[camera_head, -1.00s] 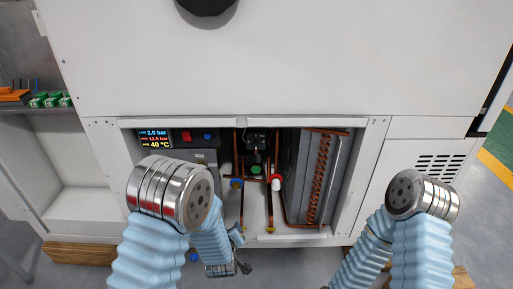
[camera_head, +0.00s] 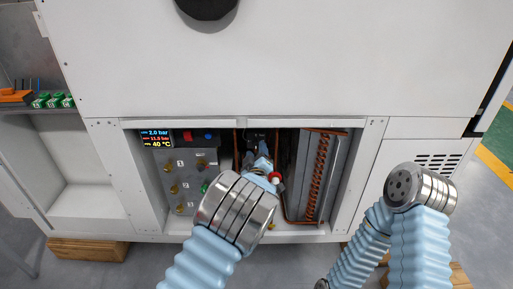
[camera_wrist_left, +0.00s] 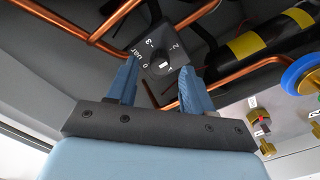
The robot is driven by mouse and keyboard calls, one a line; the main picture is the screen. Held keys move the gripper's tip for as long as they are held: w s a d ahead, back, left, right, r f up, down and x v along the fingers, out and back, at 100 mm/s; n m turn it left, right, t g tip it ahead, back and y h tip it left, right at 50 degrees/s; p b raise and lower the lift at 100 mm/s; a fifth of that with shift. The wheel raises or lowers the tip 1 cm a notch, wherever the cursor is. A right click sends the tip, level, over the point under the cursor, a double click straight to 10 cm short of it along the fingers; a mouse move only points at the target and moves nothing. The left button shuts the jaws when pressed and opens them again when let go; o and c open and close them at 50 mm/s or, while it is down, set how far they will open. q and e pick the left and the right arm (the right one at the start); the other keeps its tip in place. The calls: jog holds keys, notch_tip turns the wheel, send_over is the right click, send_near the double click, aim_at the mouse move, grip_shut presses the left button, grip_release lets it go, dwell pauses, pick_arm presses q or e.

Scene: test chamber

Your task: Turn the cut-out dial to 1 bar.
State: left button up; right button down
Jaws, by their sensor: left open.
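The cut-out dial (camera_wrist_left: 163,62) is a black square unit with a round knob and white scale marks including 0, 2 and 3, seen in the left wrist view. My left gripper (camera_wrist_left: 158,66) is open, its blue fingers on either side of the knob; I cannot tell whether they touch it. In the head view my left gripper (camera_head: 259,168) reaches into the machine's opening, and the arm hides most of the dial. The knob's exact setting is too small to read. My right arm shows at the right, but its gripper is out of view.
A display (camera_head: 156,139) reads 2.0 bar, 11.5 bar and 40 °C. Copper pipes (camera_wrist_left: 118,22) run close around the dial. A finned coil (camera_head: 318,180) stands to the right in the opening. A panel with brass valves (camera_head: 180,185) is at the left.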

pick_arm(q)
jog(key=shift+w, duration=1)
jog(key=shift+c, duration=0.3)
grip_shut()
jog(key=shift+f, duration=0.1)
